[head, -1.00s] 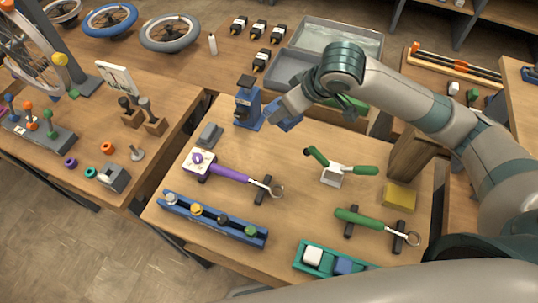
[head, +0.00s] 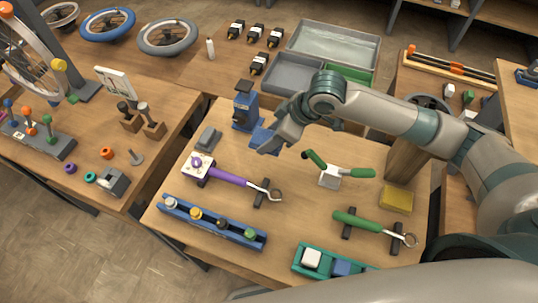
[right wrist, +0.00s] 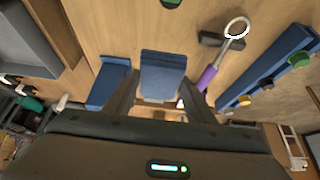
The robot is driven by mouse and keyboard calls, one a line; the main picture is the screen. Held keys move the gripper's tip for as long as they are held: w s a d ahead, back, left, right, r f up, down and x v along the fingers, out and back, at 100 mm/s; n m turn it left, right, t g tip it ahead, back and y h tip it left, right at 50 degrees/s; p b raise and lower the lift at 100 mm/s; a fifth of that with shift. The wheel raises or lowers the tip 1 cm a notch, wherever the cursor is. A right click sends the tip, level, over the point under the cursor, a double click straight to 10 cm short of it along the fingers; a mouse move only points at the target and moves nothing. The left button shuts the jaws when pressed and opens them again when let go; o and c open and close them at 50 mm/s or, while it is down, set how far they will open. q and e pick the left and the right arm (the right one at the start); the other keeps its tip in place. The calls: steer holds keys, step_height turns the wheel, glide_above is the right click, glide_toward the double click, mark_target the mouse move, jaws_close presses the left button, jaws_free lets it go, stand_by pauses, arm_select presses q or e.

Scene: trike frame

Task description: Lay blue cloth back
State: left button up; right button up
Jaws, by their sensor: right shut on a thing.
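The blue cloth (head: 264,138) shows as a small folded pad at the tip of my right gripper (head: 272,141), over the far left part of the middle bench. In the right wrist view the cloth (right wrist: 163,75) sits between the two fingers of my right gripper (right wrist: 160,105), which is shut on it. I cannot tell whether the cloth touches the bench. A blue upright tool with a dark top (head: 243,108) stands just beyond and left of the cloth. My left gripper is not in view.
A grey block (head: 208,138) and a purple-handled tool (head: 231,176) lie left and nearer. Grey trays (head: 295,75) stand behind. Bare bench (head: 290,205) lies in the middle.

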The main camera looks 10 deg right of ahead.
steer(key=shift+f+p, duration=0.45)
steer(key=shift+f, duration=1.9)
steer(key=shift+f+p, duration=0.45)
steer(key=shift+f, duration=1.45)
steer(key=shift+f, duration=0.15)
steer(key=o, duration=1)
